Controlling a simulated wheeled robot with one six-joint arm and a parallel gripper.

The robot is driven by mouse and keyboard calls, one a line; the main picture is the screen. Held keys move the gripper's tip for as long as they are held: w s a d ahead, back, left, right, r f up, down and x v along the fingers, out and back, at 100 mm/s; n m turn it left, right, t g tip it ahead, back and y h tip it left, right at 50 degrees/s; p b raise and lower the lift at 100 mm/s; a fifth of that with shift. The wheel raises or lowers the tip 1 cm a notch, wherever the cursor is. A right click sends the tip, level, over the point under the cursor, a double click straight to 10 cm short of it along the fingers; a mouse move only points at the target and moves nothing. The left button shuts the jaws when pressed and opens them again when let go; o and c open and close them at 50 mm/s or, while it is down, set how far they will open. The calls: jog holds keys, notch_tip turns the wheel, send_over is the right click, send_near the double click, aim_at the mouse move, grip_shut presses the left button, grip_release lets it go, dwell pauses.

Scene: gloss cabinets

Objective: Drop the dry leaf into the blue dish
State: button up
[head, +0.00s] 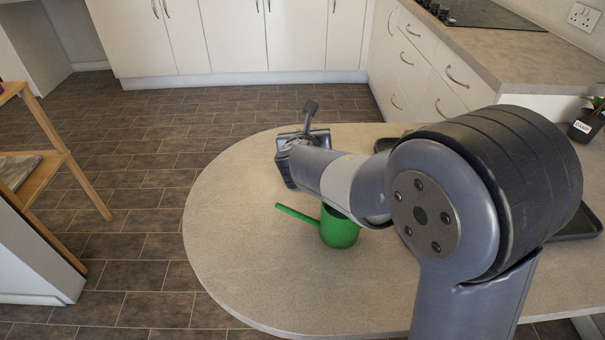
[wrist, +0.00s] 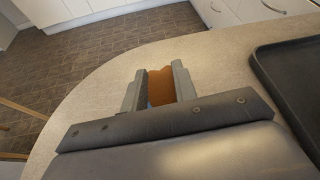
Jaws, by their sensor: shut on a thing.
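In the wrist view, my gripper (wrist: 158,84) is shut on an orange-brown piece, the dry leaf (wrist: 161,90), which sits between the two grey fingers. It is held above the pale countertop. In the head view, my wrist is over the far left part of the counter, and the fingertips and the leaf cannot be made out there. The blue dish is not seen in either view; my arm hides part of the counter in the head view.
A labelled dark plant pot (head: 587,124) stands far right. The counter's left end is clear.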

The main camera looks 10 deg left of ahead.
jog(key=shift+f+b, duration=0.3)
jog(key=shift+f, duration=0.45)
jog(key=o, duration=1)
jog(key=shift+s, duration=0.1)
jog(key=p+v, duration=0.1)
jog(key=v, duration=0.9)
jog(key=shift+s+r+p, duration=0.2)
jog(key=shift+s+p, duration=0.1)
jog(key=shift+p, duration=0.05)
jog(key=shift+d, duration=0.1)
jog(key=b+x, duration=0.1)
jog(key=x, duration=0.9)
jog(key=shift+w+f+b, duration=0.15)
jog(key=shift+b, duration=0.2)
jog(key=r+p, duration=0.2)
jog(key=r, duration=0.1)
jog(key=shift+w+p, duration=0.2)
jog(key=shift+p, duration=0.15)
jog(key=shift+r+p, duration=0.85)
